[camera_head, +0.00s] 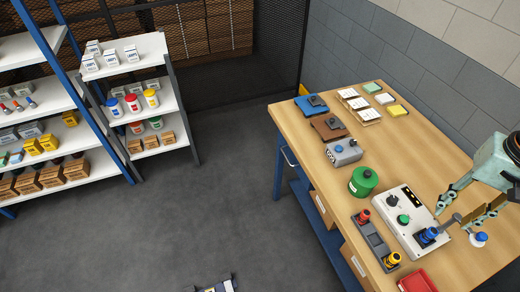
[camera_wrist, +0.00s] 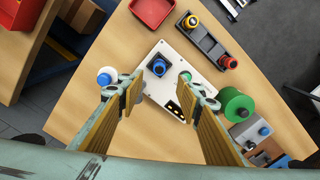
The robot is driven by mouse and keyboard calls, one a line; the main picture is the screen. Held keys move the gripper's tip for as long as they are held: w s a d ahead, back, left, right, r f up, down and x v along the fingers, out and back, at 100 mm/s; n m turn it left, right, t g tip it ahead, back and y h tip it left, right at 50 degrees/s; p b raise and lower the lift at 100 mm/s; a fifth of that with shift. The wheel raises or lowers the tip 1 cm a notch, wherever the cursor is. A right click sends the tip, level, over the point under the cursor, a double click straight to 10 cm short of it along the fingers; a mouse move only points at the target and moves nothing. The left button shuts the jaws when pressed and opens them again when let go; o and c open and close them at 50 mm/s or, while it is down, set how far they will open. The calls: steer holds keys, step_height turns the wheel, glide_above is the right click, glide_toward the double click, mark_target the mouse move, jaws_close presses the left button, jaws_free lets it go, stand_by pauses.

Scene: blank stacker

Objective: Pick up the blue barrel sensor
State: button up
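The blue barrel sensor (camera_head: 428,235) stands upright in a dark socket on the white panel (camera_head: 404,236) on the wooden table. In the wrist view the blue sensor (camera_wrist: 159,67) shows near the middle, just beyond the space between my fingertips. My gripper (camera_head: 452,219) is open and empty, above the table at the panel's right side in the head view. In the wrist view its two fingers (camera_wrist: 168,90) are spread wide over the panel. Nothing touches the sensor that I can see.
A grey rack (camera_head: 377,240) beside the panel holds a red sensor (camera_head: 363,216) and a yellow one (camera_head: 392,260). A green canister (camera_head: 363,181), a red tray (camera_head: 417,282) and a white-and-blue round item (camera_head: 479,239) stand close by. Bare table lies right of the pads.

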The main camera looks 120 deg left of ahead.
mark_target(435, 231)
steer(key=shift+f, duration=3.95)
steer(key=shift+w+f, duration=0.1)
steer(key=shift+f, duration=2.5)
steer(key=shift+c, duration=0.3)
steer(key=c, duration=0.9)
